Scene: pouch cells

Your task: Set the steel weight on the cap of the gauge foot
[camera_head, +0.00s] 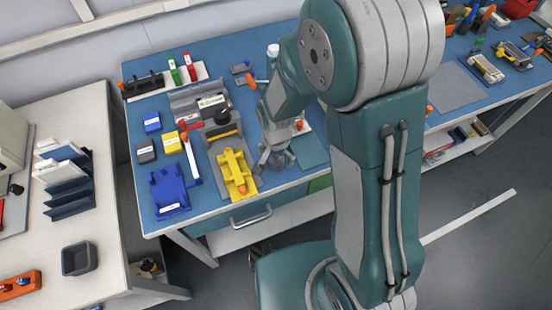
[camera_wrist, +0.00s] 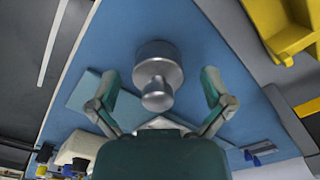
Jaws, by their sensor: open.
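The steel weight (camera_wrist: 157,52), a round silver cylinder with a knob facing the camera, stands on the blue bench top in the wrist view. My gripper (camera_wrist: 158,88) is open around it, one finger on each side, with gaps visible between fingers and weight. In the head view my gripper (camera_head: 277,157) is low over the bench's front part, and the weight is hard to tell apart from it. I cannot clearly identify the gauge foot or its cap; a grey fixture with a black round knob (camera_head: 221,117) stands left of my gripper.
A yellow fixture (camera_head: 234,172) lies close left of my gripper, also at the wrist view's top right (camera_wrist: 283,28). A blue holder (camera_head: 169,191) and small blue, yellow and grey boxes lie farther left. The bench's front edge is near. My arm hides part of the bench.

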